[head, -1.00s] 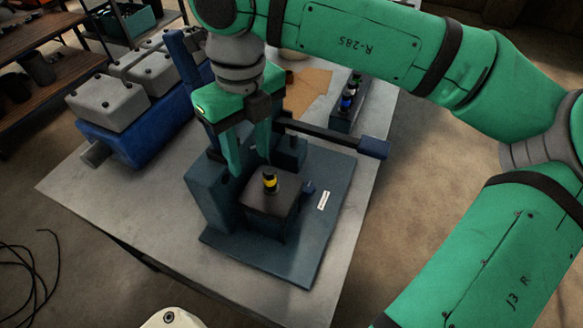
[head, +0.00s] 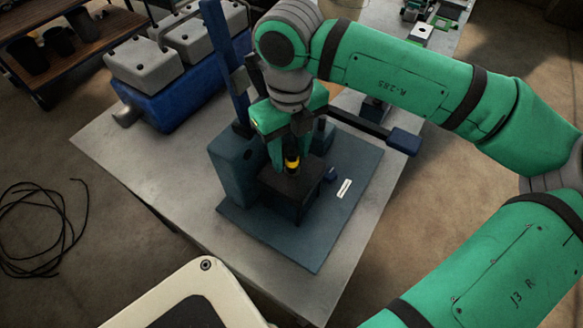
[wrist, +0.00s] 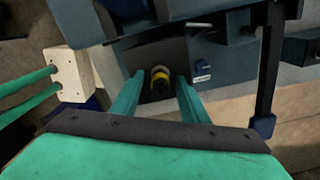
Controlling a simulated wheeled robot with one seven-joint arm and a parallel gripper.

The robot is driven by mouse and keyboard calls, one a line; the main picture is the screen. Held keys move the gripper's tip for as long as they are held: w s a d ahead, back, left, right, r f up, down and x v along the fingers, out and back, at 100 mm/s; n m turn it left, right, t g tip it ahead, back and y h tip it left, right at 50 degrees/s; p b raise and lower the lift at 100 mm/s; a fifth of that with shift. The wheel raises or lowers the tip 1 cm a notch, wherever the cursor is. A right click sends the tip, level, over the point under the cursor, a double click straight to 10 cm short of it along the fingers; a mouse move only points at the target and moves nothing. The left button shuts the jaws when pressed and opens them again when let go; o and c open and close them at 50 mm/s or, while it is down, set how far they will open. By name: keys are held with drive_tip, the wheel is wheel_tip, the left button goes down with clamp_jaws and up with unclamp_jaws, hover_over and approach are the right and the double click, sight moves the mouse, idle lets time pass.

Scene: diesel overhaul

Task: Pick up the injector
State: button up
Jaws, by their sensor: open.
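The injector (head: 292,164) is a small black cylinder with a yellow band. It stands upright in the dark block (head: 290,187) of a blue-grey fixture. It also shows in the wrist view (wrist: 160,75), between my two green fingers. My gripper (head: 289,152) is open and points down at the injector. In the wrist view its fingertips (wrist: 160,88) lie on the left and right of the injector, with a gap on each side. The injector's lower part is hidden in the block. I cannot tell exactly how far down the fingers reach.
The fixture has a base plate (head: 270,237), a tall column (head: 220,60) and a side lever with a blue end (head: 404,141). A blue engine block with grey covers (head: 160,105) stands at the back left. The table's front left (head: 140,165) is bare.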

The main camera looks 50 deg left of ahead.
drive_tip(key=shift+f, duration=0.9)
clamp_jaws()
drive_tip(key=shift+r, duration=0.15)
wheel_tip(320, 180, up, 18)
